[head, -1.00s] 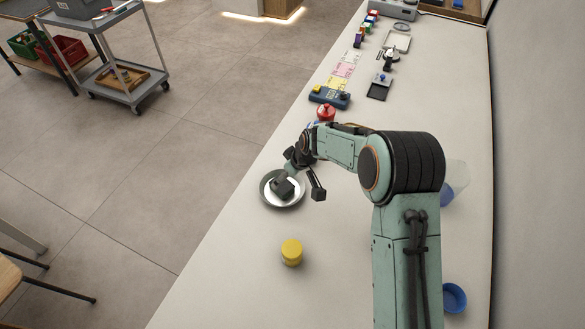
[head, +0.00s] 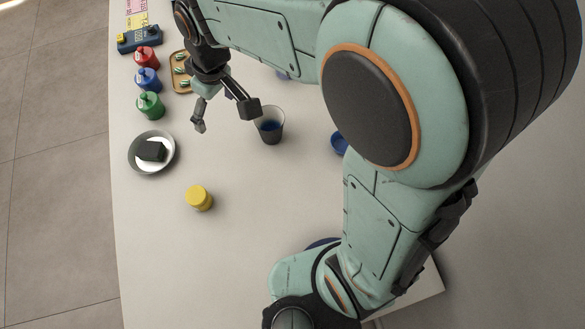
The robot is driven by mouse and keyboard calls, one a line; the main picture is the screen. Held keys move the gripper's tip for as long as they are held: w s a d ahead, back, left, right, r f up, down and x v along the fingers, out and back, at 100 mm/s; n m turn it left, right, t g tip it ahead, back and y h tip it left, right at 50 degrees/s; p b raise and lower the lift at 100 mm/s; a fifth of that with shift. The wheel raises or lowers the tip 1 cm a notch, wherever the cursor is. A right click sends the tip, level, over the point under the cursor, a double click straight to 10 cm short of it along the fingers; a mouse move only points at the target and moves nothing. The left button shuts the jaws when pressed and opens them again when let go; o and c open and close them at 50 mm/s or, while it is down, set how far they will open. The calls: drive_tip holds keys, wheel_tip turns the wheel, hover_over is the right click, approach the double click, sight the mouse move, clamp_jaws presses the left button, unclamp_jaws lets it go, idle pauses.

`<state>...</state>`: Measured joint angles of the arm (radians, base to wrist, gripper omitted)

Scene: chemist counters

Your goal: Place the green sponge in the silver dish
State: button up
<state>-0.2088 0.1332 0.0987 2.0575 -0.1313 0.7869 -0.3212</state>
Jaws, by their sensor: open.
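The sponge (head: 150,151), a very dark green block, lies inside the round silver dish (head: 137,165). It rests on the dish's pale bottom. The dish stands on the counter at the left in the head view. My gripper (head: 225,117) is up and to the right of the dish, apart from it. Its two fingers are spread wide, with nothing between them. No part of my arm hides the sponge or the dish.
A yellow-lidded jar (head: 199,197) stands below my gripper, and a cup with blue contents (head: 270,127) to its right. Green (head: 150,106), blue (head: 148,80) and red (head: 147,58) bottles line the counter's left side. A small wooden tray (head: 176,84) is behind. Front counter is clear.

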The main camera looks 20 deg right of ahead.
drive_tip(key=s+d+r+m, duration=0.1)
drive_tip(key=s+d+m, duration=0.2)
drive_tip(key=s, duration=0.6)
drive_tip(key=s+d+r+m+g+h, duration=0.1)
drive_tip(key=s+d+m, duration=0.3)
drive_tip(key=s+d, duration=0.4)
drive_tip(key=shift+s+g, duration=0.3)
drive_tip(key=shift+s, duration=0.55)
